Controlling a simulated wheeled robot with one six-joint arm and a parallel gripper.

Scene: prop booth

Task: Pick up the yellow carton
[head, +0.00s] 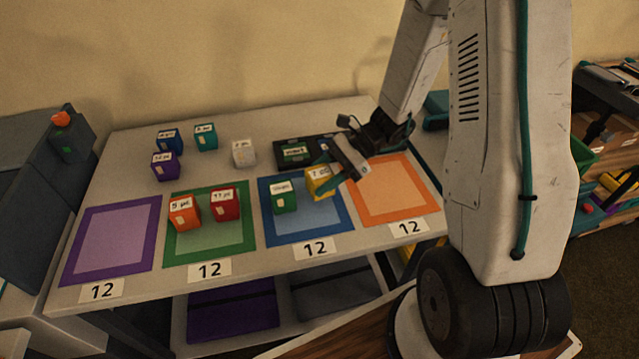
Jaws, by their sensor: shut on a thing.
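The yellow carton (319,185) has a white label on top and is at the top right part of the blue mat (336,233), close to its edge. My gripper (327,178) reaches down from the right and is shut on the yellow carton. One finger shows along its right side; the other finger is mostly hidden. I cannot tell whether the carton touches the mat or is slightly above it. A green carton (284,200) stands just left of it on the same mat.
An orange carton (184,215) and a red carton (224,206) stand on the green mat (215,250). Purple (165,167), blue (169,141), teal (205,137) and white (244,154) cartons stand behind. The purple mat (75,275) and orange mat (425,212) are bare. A dark tray (293,154) lies behind the yellow carton.

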